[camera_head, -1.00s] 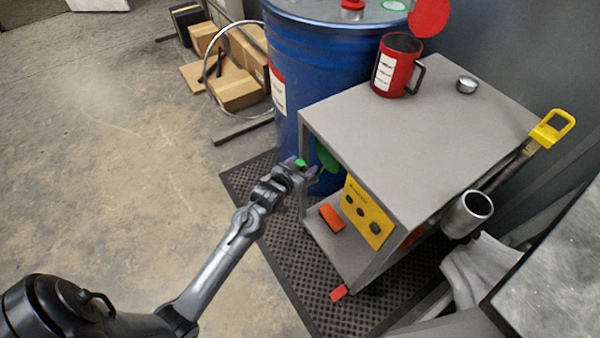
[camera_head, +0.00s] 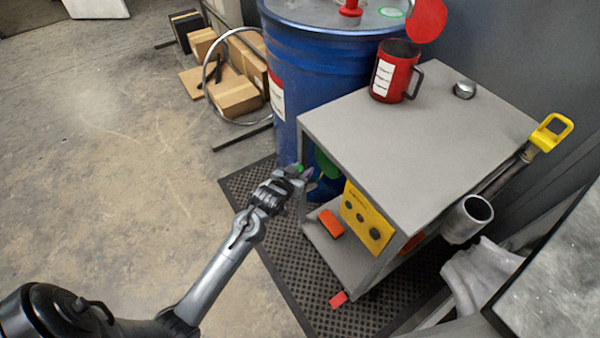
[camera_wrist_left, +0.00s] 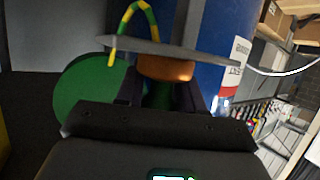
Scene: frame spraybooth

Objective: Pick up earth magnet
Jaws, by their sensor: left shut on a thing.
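My left gripper (camera_head: 301,172) is at the open left side of the grey cart, just outside its upright edge. In the left wrist view its two dark fingers (camera_wrist_left: 168,92) are shut on what appears to be the earth magnet (camera_wrist_left: 165,68), a copper-coloured piece under a thin grey plate. A yellow-green striped cable (camera_wrist_left: 126,28) loops above the plate. In the head view only a small green spot shows at the fingertips. The fingers hide the lower part of the held thing. My right gripper is not in view.
The grey cart (camera_head: 420,140) carries a red mug (camera_head: 393,72) and a small metal cup (camera_head: 464,88). A green disc (camera_head: 325,162) and yellow panel (camera_head: 366,218) are close to the gripper. A blue drum (camera_head: 320,70) stands behind.

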